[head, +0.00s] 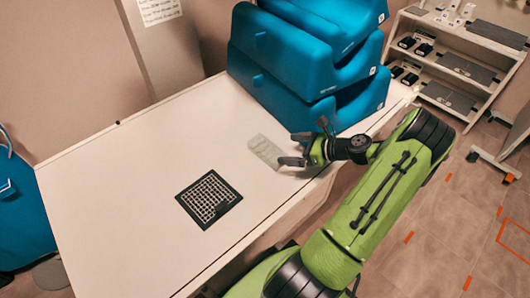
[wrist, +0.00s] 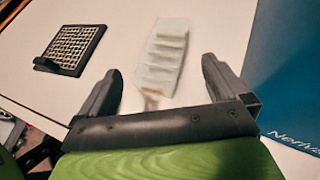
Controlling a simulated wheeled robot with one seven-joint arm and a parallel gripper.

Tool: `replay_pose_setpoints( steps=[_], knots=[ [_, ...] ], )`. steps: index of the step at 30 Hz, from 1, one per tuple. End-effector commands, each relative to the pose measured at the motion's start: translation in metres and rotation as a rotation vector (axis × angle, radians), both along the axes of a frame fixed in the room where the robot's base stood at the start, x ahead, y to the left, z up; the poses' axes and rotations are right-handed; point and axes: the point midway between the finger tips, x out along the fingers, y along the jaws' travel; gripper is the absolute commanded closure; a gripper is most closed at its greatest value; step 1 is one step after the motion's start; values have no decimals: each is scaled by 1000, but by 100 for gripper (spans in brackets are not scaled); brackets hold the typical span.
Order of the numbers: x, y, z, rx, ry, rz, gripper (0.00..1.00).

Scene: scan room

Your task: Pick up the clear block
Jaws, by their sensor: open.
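The clear block (head: 266,150) is a pale, see-through, oblong piece lying on the white table, just left of my gripper in the head view. In the wrist view the block (wrist: 164,55) has ridges across it and lies ahead of my gripper, in line with the gap between the fingers. My gripper (head: 290,149) is open and empty near the table's right edge. In the wrist view both dark fingers (wrist: 161,78) stand wide apart. The block's near end reaches toward the gap, and I cannot tell whether it is between the fingertips.
A black framed grid (head: 209,197) lies on the white table (head: 110,190); it also shows in the wrist view (wrist: 72,50). Large blue stacked cushions (head: 300,60) stand at the table's back right, close to my gripper. The table's left part is clear.

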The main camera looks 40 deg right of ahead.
Motion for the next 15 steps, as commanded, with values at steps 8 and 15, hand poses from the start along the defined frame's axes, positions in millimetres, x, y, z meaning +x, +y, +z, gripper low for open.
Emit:
replay_pose_setpoints(
  steps=[8, 15],
  knots=[
    [33, 15, -20, 0, 1, 3, 0],
    [62, 26, -36, -2, 1, 1, 0]
  ],
)
